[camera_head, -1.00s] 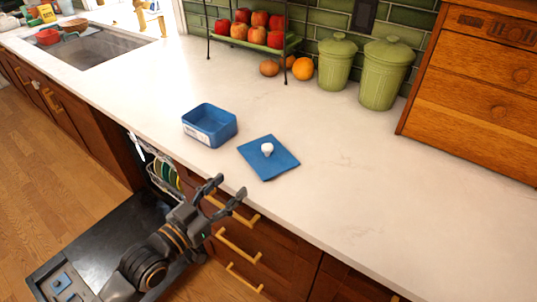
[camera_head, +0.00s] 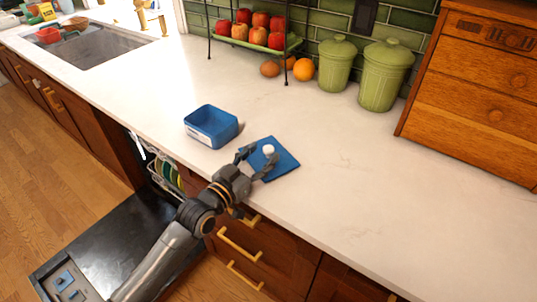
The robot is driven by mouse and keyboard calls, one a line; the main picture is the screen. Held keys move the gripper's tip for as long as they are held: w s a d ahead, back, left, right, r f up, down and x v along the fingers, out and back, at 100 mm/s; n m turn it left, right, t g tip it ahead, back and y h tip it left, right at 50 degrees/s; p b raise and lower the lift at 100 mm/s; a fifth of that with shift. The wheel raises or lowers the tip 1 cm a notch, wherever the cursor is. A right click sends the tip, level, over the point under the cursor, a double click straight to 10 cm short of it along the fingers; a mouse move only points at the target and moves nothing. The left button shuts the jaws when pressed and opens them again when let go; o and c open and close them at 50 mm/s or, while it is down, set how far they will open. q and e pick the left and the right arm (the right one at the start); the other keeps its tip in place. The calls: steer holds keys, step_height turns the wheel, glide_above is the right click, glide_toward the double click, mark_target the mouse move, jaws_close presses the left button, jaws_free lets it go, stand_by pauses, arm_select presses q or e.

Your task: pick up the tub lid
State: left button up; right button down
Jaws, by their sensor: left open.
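The tub lid (camera_head: 284,167) is a flat blue square lying on the white counter, with a round white knob (camera_head: 268,149) on top. The open blue tub (camera_head: 213,139) stands to its left, with a white label on its front. My left gripper (camera_head: 260,161) is open, with its fingers over the near left part of the lid, close to the knob. I cannot tell whether a finger touches the knob. My right gripper is not in view.
Green canisters (camera_head: 384,76) and a rack of apples (camera_head: 249,39) stand at the back by the tiles. A wooden drawer cabinet (camera_head: 476,90) is at right. The dishwasher door (camera_head: 110,240) hangs open below. The counter right of the lid is clear.

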arm_select(q)
steer(key=shift+w+d, duration=0.4)
steer(key=shift+w, duration=0.15)
jaws_close()
